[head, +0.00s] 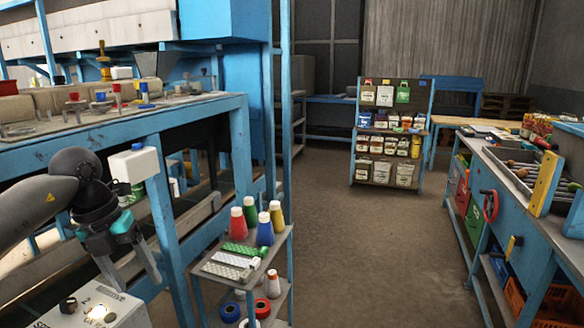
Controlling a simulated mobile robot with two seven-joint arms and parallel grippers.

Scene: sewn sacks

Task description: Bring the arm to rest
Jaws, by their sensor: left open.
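My left gripper (135,283) is at the lower left of the head view, at the end of my left arm. Its two fingers point down and stand apart, with nothing seen between them. It appears above or in front of a grey control box (112,309) with a black knob and a lit button; the exact gap cannot be told. My right gripper is not in view.
A small rack (205,272) with several thread cones stands right of the gripper. A blue workbench (120,120) runs along the left. A tool bench (510,185) is at right, and a shelf of sacks (370,185) behind. The floor between (375,250) is clear.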

